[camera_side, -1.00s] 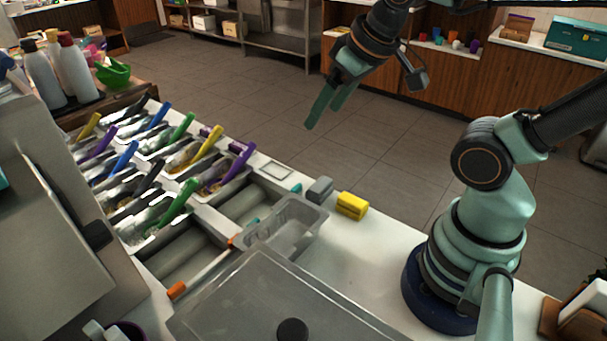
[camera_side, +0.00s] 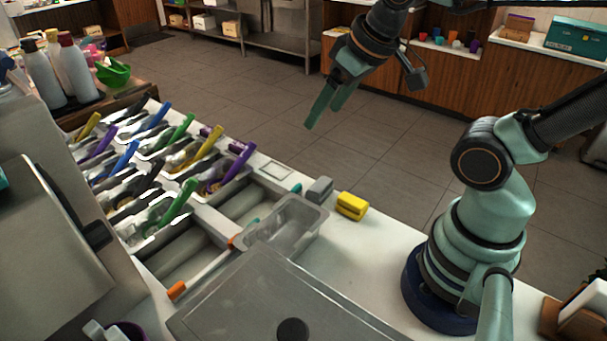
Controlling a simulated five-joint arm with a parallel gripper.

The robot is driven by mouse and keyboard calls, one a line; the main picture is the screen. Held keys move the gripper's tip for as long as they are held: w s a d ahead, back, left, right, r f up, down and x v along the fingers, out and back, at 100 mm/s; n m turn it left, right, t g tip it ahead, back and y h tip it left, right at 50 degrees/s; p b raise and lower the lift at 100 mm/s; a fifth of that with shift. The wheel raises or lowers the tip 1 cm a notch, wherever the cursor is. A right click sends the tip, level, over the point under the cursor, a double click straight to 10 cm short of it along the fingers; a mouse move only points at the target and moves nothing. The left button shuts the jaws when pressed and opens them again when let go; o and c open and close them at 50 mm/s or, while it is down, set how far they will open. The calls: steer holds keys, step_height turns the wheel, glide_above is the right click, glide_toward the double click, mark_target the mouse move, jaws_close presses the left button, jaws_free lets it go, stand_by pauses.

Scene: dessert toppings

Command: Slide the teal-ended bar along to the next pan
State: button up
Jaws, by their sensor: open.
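A bar shows two teal ends, the far teal end (camera_side: 296,188) near the grey block and the near teal end (camera_side: 251,223) beside the clear pan. Its middle lies along the edge of an empty bay and is hard to make out. The clear empty pan (camera_side: 300,240) sits just to its right. Topping pans with coloured-handled scoops, such as the purple-handled one (camera_side: 241,155), stand to the left. My gripper (camera_side: 325,108) hangs high above the far side of the counter, well away from the bar. Its two green fingers are apart with nothing between them.
An orange-ended bar (camera_side: 206,265) lies closer to the front. A grey block (camera_side: 319,190) and a yellow sponge (camera_side: 352,206) sit right of the bar. A large lid (camera_side: 240,310) with a black knob covers the front. White counter (camera_side: 385,245) is clear beside my base.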

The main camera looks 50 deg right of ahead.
steer(key=shift+w, duration=0.1)
steer(key=c, duration=0.6)
steer(key=m+g, duration=0.6)
steer(key=m, duration=1.2)
glide_above(295, 188)
step_height(295, 188, down, 12)
step_height(295, 188, down, 11)
steer(key=shift+w+f, duration=0.1)
jaws_close()
